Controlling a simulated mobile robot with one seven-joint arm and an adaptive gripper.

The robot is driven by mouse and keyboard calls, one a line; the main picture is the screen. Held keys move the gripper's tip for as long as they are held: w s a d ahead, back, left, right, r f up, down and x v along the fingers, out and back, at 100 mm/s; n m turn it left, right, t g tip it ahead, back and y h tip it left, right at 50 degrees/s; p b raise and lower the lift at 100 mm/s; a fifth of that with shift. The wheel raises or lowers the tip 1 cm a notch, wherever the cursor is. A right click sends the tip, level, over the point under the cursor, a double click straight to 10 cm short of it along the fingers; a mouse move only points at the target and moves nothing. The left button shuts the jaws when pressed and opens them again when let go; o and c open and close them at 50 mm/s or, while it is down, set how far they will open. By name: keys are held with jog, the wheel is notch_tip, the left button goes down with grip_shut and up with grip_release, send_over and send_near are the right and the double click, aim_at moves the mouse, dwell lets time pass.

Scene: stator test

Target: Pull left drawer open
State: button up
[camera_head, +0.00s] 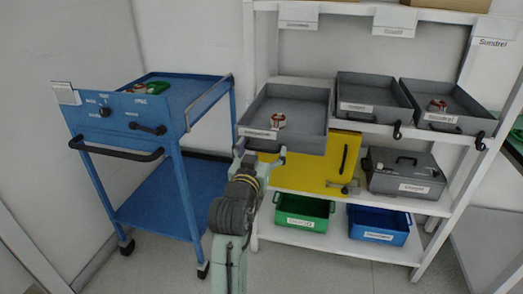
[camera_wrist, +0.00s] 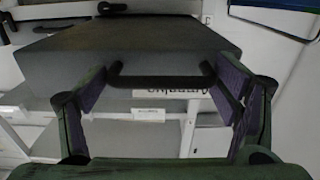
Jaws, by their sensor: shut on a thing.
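The left drawer (camera_head: 305,98) is a grey open-topped tray on the upper shelf level in the head view. It stands further out than the two grey drawers to its right. A small red-and-white part (camera_head: 278,121) lies in it. My gripper (camera_head: 262,157) is at the drawer's labelled front, below its top edge. In the wrist view, the dark bar handle (camera_wrist: 160,80) on the drawer's grey front (camera_wrist: 130,55) lies between the two purple-padded fingers of my gripper (camera_wrist: 163,88).
The middle drawer (camera_head: 365,92) and right drawer (camera_head: 440,93) sit further back. A yellow panel (camera_head: 310,172), a grey case (camera_head: 405,180), a green bin (camera_head: 303,208) and a blue bin (camera_head: 380,222) are below. A blue cart (camera_head: 185,95) stands left. Open floor lies in front.

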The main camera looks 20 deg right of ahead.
jog(key=shift+s+a+r, duration=0.2)
jog(key=shift+s, duration=0.25)
jog(key=o, duration=1.4)
jog(key=shift+o, duration=0.2)
jog(key=v, duration=0.7)
jog(key=shift+s, duration=0.2)
jog(key=shift+f, duration=0.2)
